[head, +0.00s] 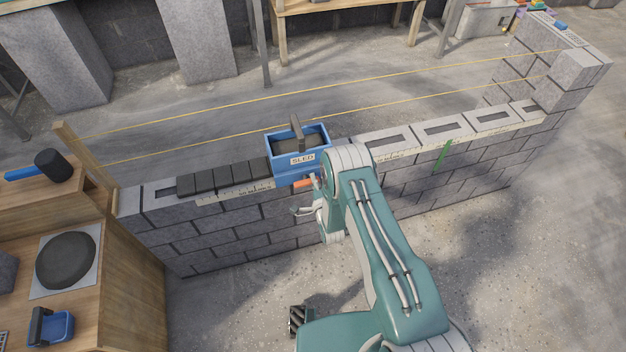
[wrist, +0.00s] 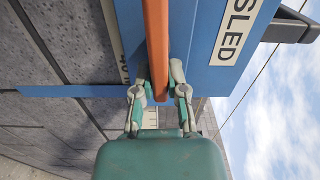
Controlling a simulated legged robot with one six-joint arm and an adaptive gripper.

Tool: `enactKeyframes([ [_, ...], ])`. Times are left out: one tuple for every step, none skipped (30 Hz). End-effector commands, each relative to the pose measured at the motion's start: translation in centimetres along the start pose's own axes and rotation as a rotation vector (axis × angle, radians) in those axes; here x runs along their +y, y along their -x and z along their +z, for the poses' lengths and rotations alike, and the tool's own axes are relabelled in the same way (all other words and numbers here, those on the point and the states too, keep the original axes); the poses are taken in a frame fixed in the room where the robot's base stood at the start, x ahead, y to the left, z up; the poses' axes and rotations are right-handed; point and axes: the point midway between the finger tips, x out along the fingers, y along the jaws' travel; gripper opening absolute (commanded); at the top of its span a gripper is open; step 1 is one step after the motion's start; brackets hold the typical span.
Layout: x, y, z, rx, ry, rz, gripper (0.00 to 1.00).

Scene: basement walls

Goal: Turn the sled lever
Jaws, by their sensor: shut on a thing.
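The blue sled (head: 299,153) sits on top of the block wall, with a white SLED label on its near face and dark material inside. It also shows in the wrist view (wrist: 198,45), turned on its side. The orange lever (head: 303,183) sticks out low on the sled's near side. In the wrist view the lever (wrist: 157,40) runs down between my fingers. My gripper (wrist: 160,92) is shut on the lever near its end. In the head view my gripper (head: 312,200) is partly hidden by my own arm.
The block wall (head: 240,225) runs across the view, with a dark strip (head: 225,178) left of the sled and open-cored blocks (head: 440,128) to the right. Yellow strings stretch behind it. A wooden bench (head: 120,280) with a black disc (head: 66,260) stands at left. The floor at right is clear.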

Motion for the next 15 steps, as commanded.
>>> enactKeyframes([
  [0.36, 0.16, -0.19, 0.005, -0.014, 0.009, 0.0],
  [0.39, 0.16, -0.19, 0.005, -0.023, 0.009, 0.0],
  [0.42, 0.17, -0.19, 0.005, -0.033, 0.01, 0.0],
  [0.45, 0.18, -0.19, 0.005, -0.04, 0.01, 0.0],
  [0.47, 0.19, -0.19, 0.005, -0.046, 0.01, 0.0],
  [0.5, 0.19, -0.19, 0.006, -0.053, 0.011, 0.0],
  [0.52, 0.2, -0.18, 0.006, -0.057, 0.011, 0.0],
  [0.53, 0.21, -0.18, 0.006, -0.06, 0.011, 0.0],
  [0.56, 0.22, -0.19, 0.006, -0.063, 0.012, 0.0],
  [0.57, 0.22, -0.18, 0.006, -0.064, 0.012, 0.0],
  [0.58, 0.23, -0.18, 0.006, -0.065, 0.012, 0.0],
  [0.6, 0.24, -0.18, 0.006, -0.066, 0.013, 0.0],
  [0.61, 0.25, -0.18, 0.006, -0.067, 0.013, 0.0],
  [0.62, 0.25, -0.18, 0.006, -0.067, 0.013, 0.0],
  [0.63, 0.26, -0.18, 0.006, -0.067, 0.014, 0.0],
])
